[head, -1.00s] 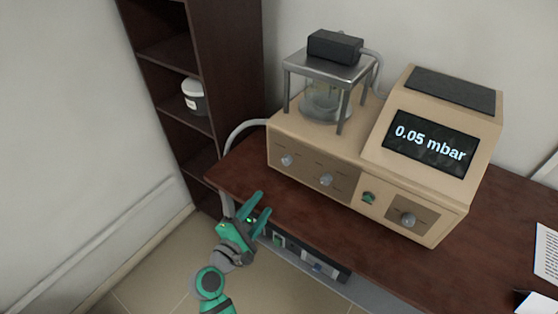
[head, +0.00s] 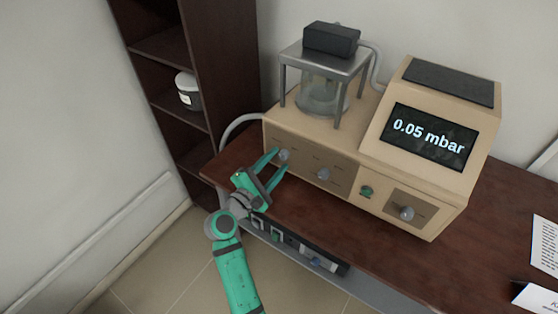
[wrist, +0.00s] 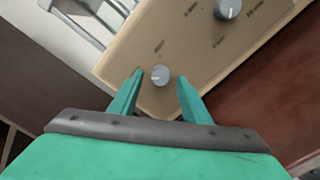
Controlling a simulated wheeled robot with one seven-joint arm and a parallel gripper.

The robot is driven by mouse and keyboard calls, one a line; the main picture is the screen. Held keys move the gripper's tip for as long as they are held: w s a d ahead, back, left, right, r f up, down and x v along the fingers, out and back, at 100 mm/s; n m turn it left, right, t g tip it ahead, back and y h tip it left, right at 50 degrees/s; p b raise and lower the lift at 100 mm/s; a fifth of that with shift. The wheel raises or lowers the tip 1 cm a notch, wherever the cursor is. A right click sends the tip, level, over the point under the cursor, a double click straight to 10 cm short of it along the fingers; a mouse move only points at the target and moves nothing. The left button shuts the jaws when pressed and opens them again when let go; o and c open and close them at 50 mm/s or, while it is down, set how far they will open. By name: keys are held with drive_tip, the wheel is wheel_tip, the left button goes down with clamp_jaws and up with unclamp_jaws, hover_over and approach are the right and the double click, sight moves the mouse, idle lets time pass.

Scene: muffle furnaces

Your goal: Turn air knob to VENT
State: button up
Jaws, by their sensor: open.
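The beige machine (head: 305,132) stands on the desk, with a brown front panel of small grey knobs. The leftmost knob (head: 284,155) is at my gripper's fingertips; it also shows in the wrist view (wrist: 160,75). My gripper (head: 277,160) is open, one finger on each side of this knob, apart from it in the wrist view (wrist: 160,82). Another grey knob (head: 324,174) sits to its right, and a third knob (head: 407,213) is on the right panel. The labels are too small to read, so I cannot tell which knob is the air knob. The display (head: 430,136) reads 0.05 mbar.
A green button (head: 367,191) sits between the panels. A glass vessel (head: 322,93) under a metal stand is on top of the machine. A dark shelf (head: 225,60) stands behind on the left. The brown desk (head: 310,215) is clear in front of the machine.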

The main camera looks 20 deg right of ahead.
drive_tip(key=shift+w+d, duration=0.25)
drive_tip(key=shift+d, duration=0.3)
drive_tip(key=c, duration=1)
drive_tip(key=shift+c, duration=0.2)
